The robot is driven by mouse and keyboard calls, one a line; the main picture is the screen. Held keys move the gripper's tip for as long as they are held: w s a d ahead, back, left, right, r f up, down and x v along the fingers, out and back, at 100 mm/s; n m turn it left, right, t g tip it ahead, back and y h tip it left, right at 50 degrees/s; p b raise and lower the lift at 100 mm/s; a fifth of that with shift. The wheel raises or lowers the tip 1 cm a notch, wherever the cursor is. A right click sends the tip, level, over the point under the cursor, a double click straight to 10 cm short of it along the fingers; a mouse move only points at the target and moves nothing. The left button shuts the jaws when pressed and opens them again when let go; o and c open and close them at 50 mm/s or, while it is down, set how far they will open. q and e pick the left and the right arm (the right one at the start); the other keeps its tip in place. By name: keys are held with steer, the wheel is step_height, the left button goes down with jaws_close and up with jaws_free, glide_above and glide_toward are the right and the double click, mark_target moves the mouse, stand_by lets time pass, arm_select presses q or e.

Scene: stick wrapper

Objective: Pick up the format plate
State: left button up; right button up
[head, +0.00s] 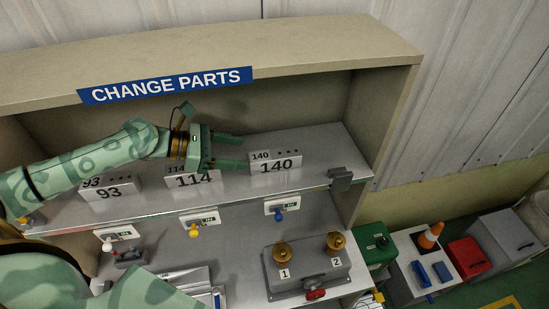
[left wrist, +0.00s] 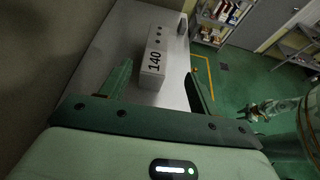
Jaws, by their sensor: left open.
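Three grey format plates stand in a row on the upper shelf: one marked 93 (head: 110,191), one marked 114 (head: 194,181) and one marked 140 (head: 276,165). My left gripper (head: 243,151) is open and empty, its fingers pointing right at the 140 plate. In the left wrist view, the 140 plate (left wrist: 157,52) lies ahead of the open left gripper (left wrist: 158,72), roughly centred between the finger lines. The fingers do not appear closed on it. My right gripper (left wrist: 254,109) shows small and dark in the left wrist view; its jaw state is unclear.
The shelf board (head: 318,150) is bare right of the 140 plate, up to a dark block (head: 340,178) at its front edge. The cabinet's top panel, with a blue CHANGE PARTS sign (head: 166,86), overhangs the shelf. A grey unit with brass knobs (head: 307,270) stands below.

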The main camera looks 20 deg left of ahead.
mark_target(270, 155)
arm_select(q)
steer(key=x, duration=0.4)
steer(key=shift+w+d+p, duration=0.1)
steer(key=shift+w+p, duration=0.2)
steer(key=shift+p, duration=0.1)
steer(key=shift+d+f, duration=0.15)
steer(key=shift+d, duration=0.1)
steer(key=p+x, duration=0.1)
steer(key=x, duration=0.3)
steer(key=shift+w+f+p, duration=0.1)
steer(key=shift+w+p, duration=0.3)
steer(key=shift+w, duration=0.05)
steer(key=shift+w+d+f, duration=0.15)
arm_select(e)
steer(key=r, duration=0.2)
steer(key=w+a+r, duration=0.1)
arm_select(q)
steer(key=c, duration=0.4)
jaws_close()
arm_select(e)
steer(key=shift+d, duration=0.15)
